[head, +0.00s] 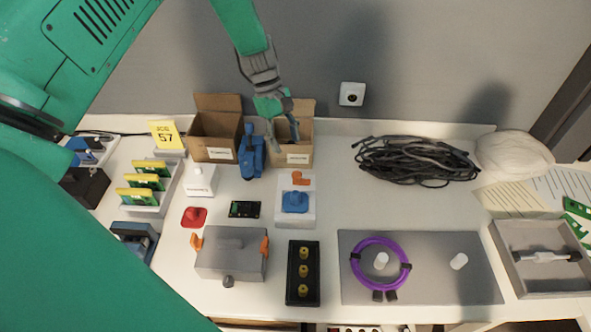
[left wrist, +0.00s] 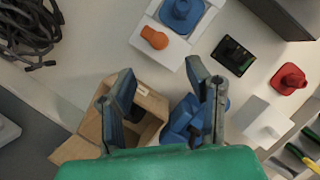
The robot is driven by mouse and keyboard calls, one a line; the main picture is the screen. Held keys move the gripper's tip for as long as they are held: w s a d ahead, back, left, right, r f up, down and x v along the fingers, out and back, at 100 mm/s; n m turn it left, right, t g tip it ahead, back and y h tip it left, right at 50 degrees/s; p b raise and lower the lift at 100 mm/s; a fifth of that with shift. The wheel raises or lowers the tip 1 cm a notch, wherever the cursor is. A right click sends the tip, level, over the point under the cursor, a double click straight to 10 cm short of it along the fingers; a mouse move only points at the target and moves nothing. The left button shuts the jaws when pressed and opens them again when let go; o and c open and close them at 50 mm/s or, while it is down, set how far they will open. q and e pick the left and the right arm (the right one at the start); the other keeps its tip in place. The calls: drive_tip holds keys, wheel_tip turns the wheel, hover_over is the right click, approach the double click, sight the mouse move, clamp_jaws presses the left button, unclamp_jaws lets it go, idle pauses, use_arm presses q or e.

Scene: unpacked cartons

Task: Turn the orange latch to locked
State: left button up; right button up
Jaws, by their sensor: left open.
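An orange latch (head: 300,178) sits at the back of a white block (head: 283,215) that also carries a blue knob (head: 294,202). In the left wrist view the orange latch (left wrist: 153,38) shows rounded, near the top, with the blue knob (left wrist: 182,12) beside it. Two more orange latches, left (head: 197,242) and right (head: 264,246), are on the sides of a grey box (head: 231,262). My left gripper (head: 282,132) is open and empty, over the right cardboard carton and behind the white block. It shows in the left wrist view (left wrist: 160,75), apart from the latch.
Two open cartons (head: 215,140) (head: 304,150) and a blue object (head: 251,158) stand at the back, close to the gripper. A black cable coil (head: 415,161) lies to the right. A small green board (head: 244,209) and red knob (head: 194,216) lie left of the block.

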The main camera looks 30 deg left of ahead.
sight(296, 173)
use_arm(q)
drive_tip(key=x, duration=0.8)
drive_tip(key=shift+w+f, duration=0.1)
drive_tip(key=shift+f, duration=0.05)
drive_tip(key=shift+d+f, duration=0.1)
drive_tip(key=shift+f, duration=0.6)
drive_tip(key=shift+d, duration=0.1)
drive_tip(key=shift+c, duration=1.3)
drive_tip(key=shift+d+r, duration=0.1)
clamp_jaws()
